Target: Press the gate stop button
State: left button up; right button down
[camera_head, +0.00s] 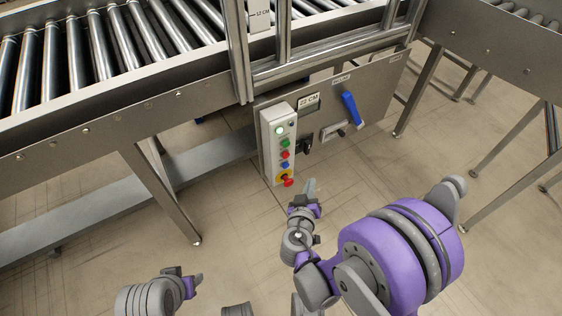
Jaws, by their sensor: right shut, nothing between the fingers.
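A light grey button box (267,155) is mounted on the conveyor's side panel. From top to bottom it carries a lit green lamp (280,130), a green button (284,143), a red button (285,155), a blue button (285,166) and a red mushroom knob (288,182) on yellow. The labels are too small to read, so I cannot tell which is the gate stop. My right gripper (309,188) is shut and empty, just below and right of the mushroom knob in the picture; contact does not show. My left gripper (194,279) is low at the left, its opening unclear.
The roller conveyor (60,128) runs along the upper left, with metal gate posts (237,50) above the box. A blue lever (351,109) and a black knob (304,146) sit right of the box. Conveyor legs (160,195) reach the floor. Open tiled floor (240,225) lies in front.

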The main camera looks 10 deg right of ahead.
aim_at(286, 156)
jog(key=shift+w+a+f+t, duration=0.15)
jog(key=shift+a+f+t, duration=0.15)
jog(key=shift+a+f, duration=0.1)
jog(key=w+a+p, duration=0.1)
jog(key=w+a, duration=0.2)
jog(key=w, duration=0.5)
jog(key=shift+w, duration=0.15)
jog(key=shift+w+a, duration=0.1)
dwell(2.0)
jog(key=shift+w+a, duration=0.1)
jog(key=shift+w, duration=0.2)
jog(key=shift+w+a, duration=0.15)
jog(key=shift+w, duration=0.25)
dwell(0.7)
jog(key=shift+s, duration=0.1)
jog(key=shift+s+d, duration=0.3)
jog(key=shift+s, duration=0.4)
